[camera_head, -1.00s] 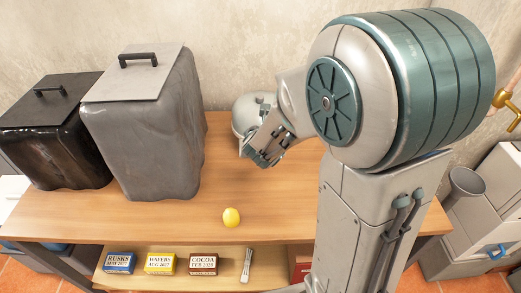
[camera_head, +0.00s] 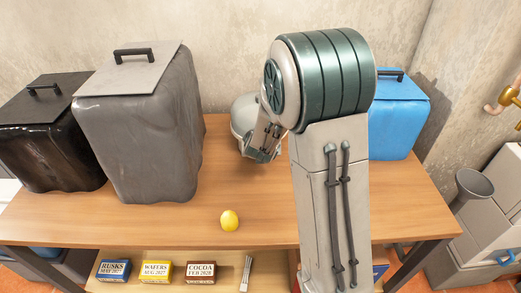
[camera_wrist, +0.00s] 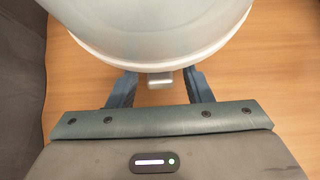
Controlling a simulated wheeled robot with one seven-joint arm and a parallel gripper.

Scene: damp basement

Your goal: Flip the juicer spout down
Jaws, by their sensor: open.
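The juicer is a rounded pale grey body (camera_head: 242,112) on the table behind my gripper, partly hidden by my arm. In the wrist view its bowl (camera_wrist: 150,30) and pale rim fill the top. A short metal piece, apparently the spout (camera_wrist: 161,79), sticks out under the rim. My gripper (camera_wrist: 160,86) is open, with one finger on each side of the spout and gaps between. Its fingertips reach close under the rim; I cannot tell whether they touch the juicer. In the head view my gripper (camera_head: 260,154) is low at the juicer's front.
A yellow lemon (camera_head: 229,220) lies on the wooden table (camera_head: 170,222). A grey bin (camera_head: 140,130) and a black bin (camera_head: 48,140) stand left, a blue bin (camera_head: 398,125) right. The shelf below holds small boxes (camera_head: 157,271). The table's front middle is mostly clear.

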